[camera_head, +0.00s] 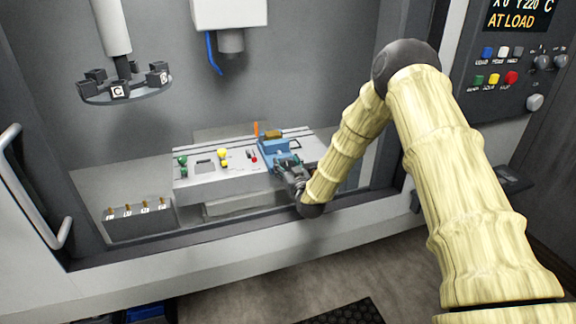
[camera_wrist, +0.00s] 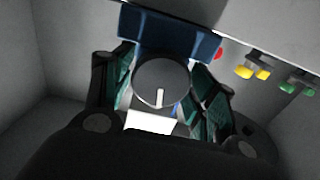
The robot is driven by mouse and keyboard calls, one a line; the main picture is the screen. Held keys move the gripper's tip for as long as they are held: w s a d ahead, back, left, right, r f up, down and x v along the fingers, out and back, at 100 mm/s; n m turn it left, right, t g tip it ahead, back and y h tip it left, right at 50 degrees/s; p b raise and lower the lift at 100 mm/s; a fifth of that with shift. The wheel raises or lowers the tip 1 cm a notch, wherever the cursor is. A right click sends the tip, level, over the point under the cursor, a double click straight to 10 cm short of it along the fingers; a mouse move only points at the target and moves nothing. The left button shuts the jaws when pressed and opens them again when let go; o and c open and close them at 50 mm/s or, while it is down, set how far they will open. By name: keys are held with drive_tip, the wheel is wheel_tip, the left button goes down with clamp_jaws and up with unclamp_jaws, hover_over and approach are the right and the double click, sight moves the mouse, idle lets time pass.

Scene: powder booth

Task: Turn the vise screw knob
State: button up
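The blue vise (camera_head: 272,147) sits on the right part of the grey machine table, and its blue body (camera_wrist: 172,32) spans the top of the wrist view. The vise screw knob (camera_wrist: 160,82) is a round dark grey disc with a white mark low on its face. My gripper (camera_head: 289,170) is at the near side of the vise. In the wrist view its fingers (camera_wrist: 162,84) stand on the left and right of the knob, very close to its rim. I cannot tell whether the pads press on it. The knob is hidden in the head view.
A tool carousel (camera_head: 125,92) hangs at upper left, and a spindle head (camera_head: 230,20) hangs above. A rack (camera_head: 140,222) stands at lower left. The control panel (camera_head: 500,70) is at right.

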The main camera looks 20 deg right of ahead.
drive_tip(key=c, duration=0.5)
drive_tip(key=shift+f+m+b, duration=0.2)
drive_tip(key=shift+m+b, duration=0.1)
drive_tip(key=shift+b, duration=0.25)
drive_tip(key=m+b, duration=0.1)
drive_tip(key=b, duration=0.1)
drive_tip(key=shift+d+m+b, duration=0.1)
drive_tip(key=shift+m+b, duration=1.1)
drive_tip(key=shift+b, duration=0.25)
drive_tip(key=shift+r+m+b, duration=0.1)
drive_tip(key=shift+m+b, duration=0.5)
drive_tip(key=o, duration=1)
drive_tip(key=shift+d, duration=0.1)
drive_tip(key=shift+o, duration=0.2)
drive_tip(key=shift+r, duration=0.1)
